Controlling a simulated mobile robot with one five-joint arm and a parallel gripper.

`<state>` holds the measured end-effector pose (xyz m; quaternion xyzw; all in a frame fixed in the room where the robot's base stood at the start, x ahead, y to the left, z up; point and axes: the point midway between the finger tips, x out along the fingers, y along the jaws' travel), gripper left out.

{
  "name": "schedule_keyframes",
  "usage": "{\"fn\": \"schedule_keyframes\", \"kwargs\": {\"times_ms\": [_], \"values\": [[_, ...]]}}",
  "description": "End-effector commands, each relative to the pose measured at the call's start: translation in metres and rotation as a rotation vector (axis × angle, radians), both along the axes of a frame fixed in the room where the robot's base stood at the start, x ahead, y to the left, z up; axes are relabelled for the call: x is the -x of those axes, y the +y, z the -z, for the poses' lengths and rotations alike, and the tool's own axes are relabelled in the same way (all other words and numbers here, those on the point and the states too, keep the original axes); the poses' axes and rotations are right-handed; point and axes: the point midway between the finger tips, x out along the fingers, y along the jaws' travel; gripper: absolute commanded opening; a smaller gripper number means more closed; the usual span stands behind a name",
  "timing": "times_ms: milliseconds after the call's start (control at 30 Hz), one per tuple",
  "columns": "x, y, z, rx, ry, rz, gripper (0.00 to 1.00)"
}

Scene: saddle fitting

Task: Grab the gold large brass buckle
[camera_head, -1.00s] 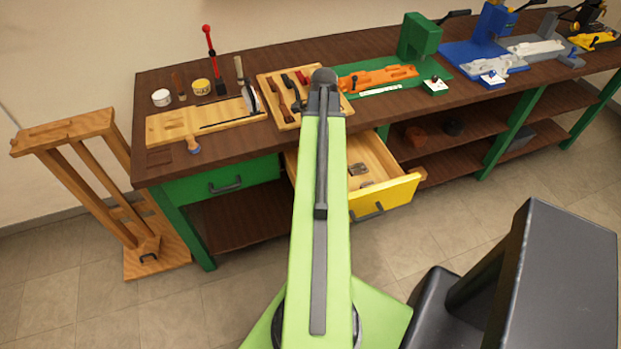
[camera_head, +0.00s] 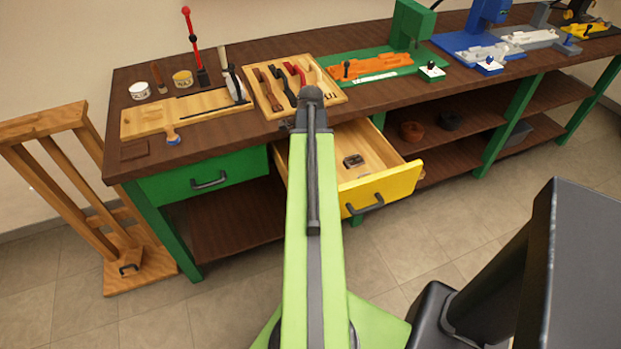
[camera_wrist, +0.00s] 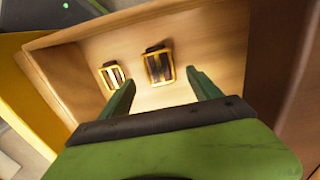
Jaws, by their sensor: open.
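Two gold-framed buckles lie apart on the floor of the open drawer in the wrist view. The large buckle (camera_wrist: 158,65) is right of the smaller buckle (camera_wrist: 112,77). My gripper (camera_wrist: 161,80) is open and empty, with its two green fingers pointing into the drawer. In the picture, the large buckle appears between and just beyond the fingertips; the smaller one is outside the left finger. No contact shows. In the head view one buckle (camera_head: 353,160) shows in the drawer; I cannot tell which. My arm hides the gripper there.
The drawer has a yellow front (camera_head: 395,189) and wooden walls (camera_wrist: 100,30) around the buckles. The bench top (camera_head: 240,52) above holds a tool tray (camera_head: 335,97), a cutting board (camera_head: 150,120) and a green press (camera_head: 410,22). A shut green drawer (camera_head: 165,187) is to the left.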

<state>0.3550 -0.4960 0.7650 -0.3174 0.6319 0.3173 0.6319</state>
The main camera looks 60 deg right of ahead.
Motion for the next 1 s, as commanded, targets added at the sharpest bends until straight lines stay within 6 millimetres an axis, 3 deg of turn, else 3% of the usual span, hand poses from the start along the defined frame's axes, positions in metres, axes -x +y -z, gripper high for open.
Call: {"fn": "schedule_keyframes", "kwargs": {"times_ms": [233,533,1000], "values": [[-0.001,0.002,0.047,0.000,0.000,0.000,0.73],[-0.001,0.003,0.048,0.000,0.000,-0.001,0.71],[-0.002,0.003,0.048,0.000,0.000,-0.002,0.10]]}}
